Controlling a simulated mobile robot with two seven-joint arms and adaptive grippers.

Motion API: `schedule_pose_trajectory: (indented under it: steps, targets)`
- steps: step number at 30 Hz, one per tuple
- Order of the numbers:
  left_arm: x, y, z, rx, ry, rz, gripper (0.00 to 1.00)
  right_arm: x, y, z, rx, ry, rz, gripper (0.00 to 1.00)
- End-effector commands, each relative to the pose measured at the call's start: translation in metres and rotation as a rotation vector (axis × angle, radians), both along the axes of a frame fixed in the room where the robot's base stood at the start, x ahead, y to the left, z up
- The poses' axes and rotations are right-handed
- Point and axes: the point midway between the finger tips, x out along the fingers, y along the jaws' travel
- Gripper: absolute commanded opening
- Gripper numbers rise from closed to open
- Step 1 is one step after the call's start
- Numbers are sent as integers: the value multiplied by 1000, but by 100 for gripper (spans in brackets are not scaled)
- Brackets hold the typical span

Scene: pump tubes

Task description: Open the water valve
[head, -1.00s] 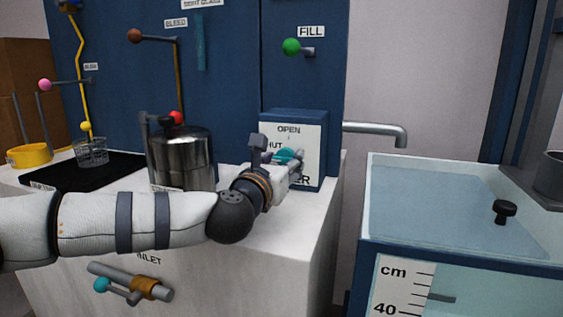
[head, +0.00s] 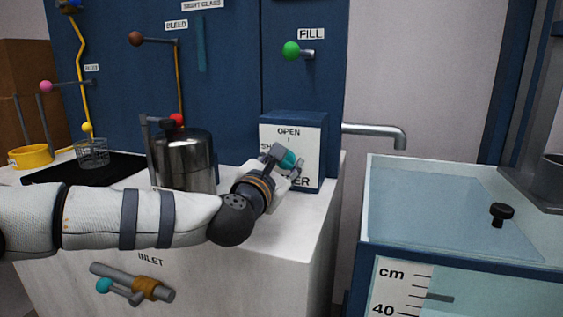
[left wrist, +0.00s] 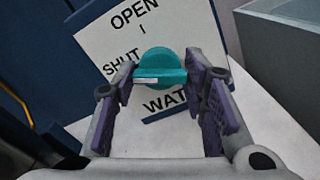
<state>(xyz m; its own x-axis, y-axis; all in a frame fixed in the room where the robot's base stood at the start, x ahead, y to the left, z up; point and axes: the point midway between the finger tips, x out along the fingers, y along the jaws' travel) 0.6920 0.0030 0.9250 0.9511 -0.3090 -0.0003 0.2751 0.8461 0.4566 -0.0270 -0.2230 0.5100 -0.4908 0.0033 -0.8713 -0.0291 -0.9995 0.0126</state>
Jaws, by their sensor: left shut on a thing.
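The water valve is a teal round knob (head: 287,160) on the front of a blue box with a white plate (head: 307,150). The plate reads OPEN at the top, SHUT at the left and, partly covered, WATER below. My left gripper (head: 284,164) is shut on the knob. In the left wrist view, the knob (left wrist: 160,68) sits between the purple finger pads of the gripper (left wrist: 169,88). A short white stripe on the knob lies level in that view, while the plate is tilted. My right gripper is out of view.
A steel pot (head: 184,163) stands behind my left arm. A glass-topped tank (head: 430,210) with a black knob (head: 501,214) stands at the right. A grey spout (head: 378,130) runs out right of the box. A teal-handled inlet valve (head: 134,287) is below.

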Motion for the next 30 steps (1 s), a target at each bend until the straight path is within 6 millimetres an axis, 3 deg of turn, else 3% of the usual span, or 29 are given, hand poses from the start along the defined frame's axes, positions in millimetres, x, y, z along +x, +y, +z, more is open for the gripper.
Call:
schedule_pose_trajectory:
  steps: [30]
  targets:
    - [0, 0, 3, 870, -286, 1, 12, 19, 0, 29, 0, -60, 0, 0]
